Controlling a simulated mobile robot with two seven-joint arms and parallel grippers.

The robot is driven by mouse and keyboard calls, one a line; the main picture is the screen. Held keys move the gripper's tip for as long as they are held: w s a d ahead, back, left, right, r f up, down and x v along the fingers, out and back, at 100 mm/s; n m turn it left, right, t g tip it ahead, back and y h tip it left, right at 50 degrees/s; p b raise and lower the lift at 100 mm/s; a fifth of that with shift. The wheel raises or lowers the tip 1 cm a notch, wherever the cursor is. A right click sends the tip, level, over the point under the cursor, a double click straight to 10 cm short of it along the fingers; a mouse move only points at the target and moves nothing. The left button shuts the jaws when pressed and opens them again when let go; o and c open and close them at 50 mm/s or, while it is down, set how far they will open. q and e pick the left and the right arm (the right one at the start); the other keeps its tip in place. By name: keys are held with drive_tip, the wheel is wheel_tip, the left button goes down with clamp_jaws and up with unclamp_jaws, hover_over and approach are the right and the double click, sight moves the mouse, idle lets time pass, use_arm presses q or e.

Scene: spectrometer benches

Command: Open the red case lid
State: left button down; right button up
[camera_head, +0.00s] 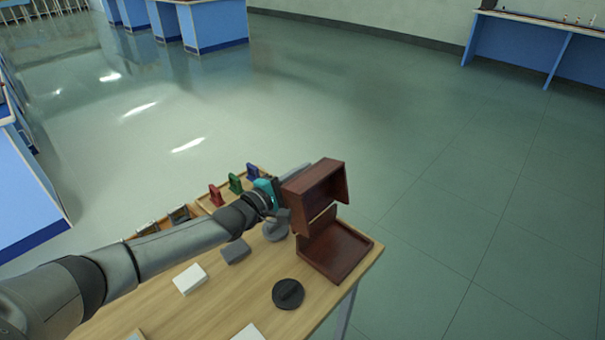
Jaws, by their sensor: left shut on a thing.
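The red-brown case stands at the right end of the wooden table. Its base (335,251) rests on the tabletop, its inside partly visible. Its lid (318,184) is raised and tilted above the back left of the base, standing open. My left gripper (284,213) reaches in from the left and is shut on the lid near its left side. The fingertips are small and partly hidden against the lid. My right gripper is not in view.
The table (238,291) also bears a black round knob-like piece (288,293), a grey block (235,251) and a white block (190,279). Red (215,195), green (235,183) and blue (252,172) pieces stand in a tray behind my arm. Open floor lies beyond the table.

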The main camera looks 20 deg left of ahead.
use_arm(q)
drive_tip(key=c, duration=0.9)
unclamp_jaws()
drive_tip(key=p+v, duration=0.3)
drive_tip(key=v, duration=1.2)
drive_tip(key=shift+s+r, duration=0.1)
drive_tip(key=shift+s, duration=0.05)
